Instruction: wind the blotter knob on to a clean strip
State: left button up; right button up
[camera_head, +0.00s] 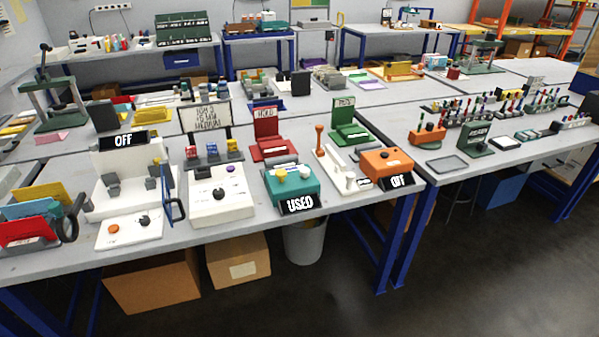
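A teal box (291,197) with a black sign reading USED (300,204) stands at the front edge of the near table. It looks like the blotter, but no name on it is legible. A yellow knob-like part (280,174) and a pale round part (305,173) sit on its top. I cannot tell which of these is the blotter knob, and the strip itself is too small to make out. Neither of my grippers is in view, and nothing touches the teal box.
Left of it stands a white box with a dark knob (220,194). A white machine (120,180) marked OFF has an open blue door. Open floor lies in front.

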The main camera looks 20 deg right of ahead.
aim_at(304, 172)
jog(key=u, duration=0.35)
jog(key=k, duration=0.3)
jog(key=z, duration=1.55)
jog(key=i, duration=1.65)
jog(key=u, duration=0.65)
